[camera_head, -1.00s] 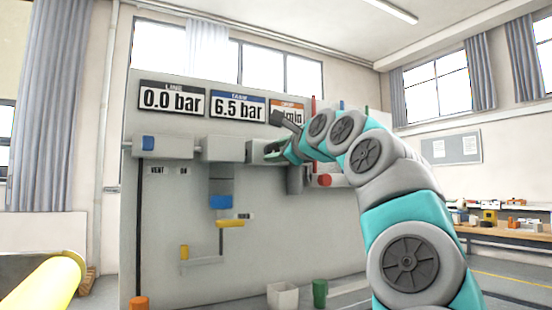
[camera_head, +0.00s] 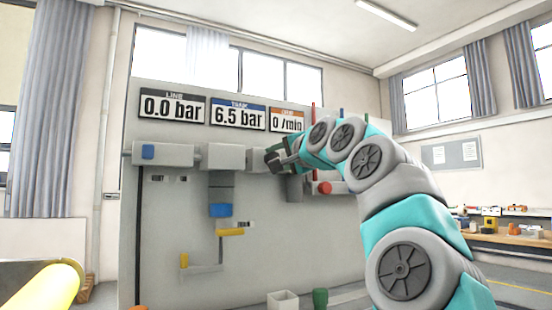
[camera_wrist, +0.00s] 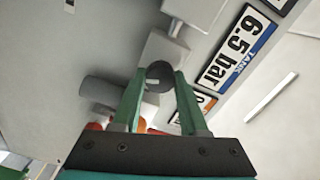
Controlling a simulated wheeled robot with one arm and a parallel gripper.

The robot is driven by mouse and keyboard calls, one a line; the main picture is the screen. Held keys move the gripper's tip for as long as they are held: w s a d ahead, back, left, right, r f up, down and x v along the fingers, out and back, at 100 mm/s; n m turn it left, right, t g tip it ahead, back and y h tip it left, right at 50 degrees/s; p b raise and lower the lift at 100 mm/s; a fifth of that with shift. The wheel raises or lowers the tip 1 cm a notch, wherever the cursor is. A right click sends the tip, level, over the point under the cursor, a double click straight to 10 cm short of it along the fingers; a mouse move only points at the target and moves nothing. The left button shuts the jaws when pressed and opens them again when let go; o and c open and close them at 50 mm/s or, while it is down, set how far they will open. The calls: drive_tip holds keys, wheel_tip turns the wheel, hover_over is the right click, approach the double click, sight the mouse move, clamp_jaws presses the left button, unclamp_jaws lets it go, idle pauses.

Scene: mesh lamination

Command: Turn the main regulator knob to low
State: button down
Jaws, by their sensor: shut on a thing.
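The dark round regulator knob (camera_wrist: 159,72) sits on a grey block in the wrist view. My gripper (camera_wrist: 161,82) has its two green fingers on either side of the knob, shut on it. A small light mark shows on the knob, but I cannot read its setting. In the head view my gripper (camera_head: 277,158) is at the panel's upper middle and hides the knob. The displays read LINE (camera_head: 172,106) 0.0 bar, TANK (camera_head: 238,115) 6.5 bar and 0 /min on the orange-topped one (camera_head: 287,120).
The grey panel (camera_head: 165,240) carries a blue part (camera_head: 148,152), a yellow handle (camera_head: 230,232) and a red knob (camera_head: 324,188) right of my gripper. A white bin (camera_head: 283,300) and a green one (camera_head: 320,298) stand below. A workbench (camera_head: 510,238) is at the right.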

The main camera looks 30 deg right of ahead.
drive_tip(key=shift+a+n+b, duration=0.15)
drive_tip(key=shift+n+b, duration=1)
drive_tip(key=shift+n, duration=14.85)
drive_tip(key=shift+c, duration=2.2)
unclamp_jaws()
drive_tip(key=shift+s, duration=0.15)
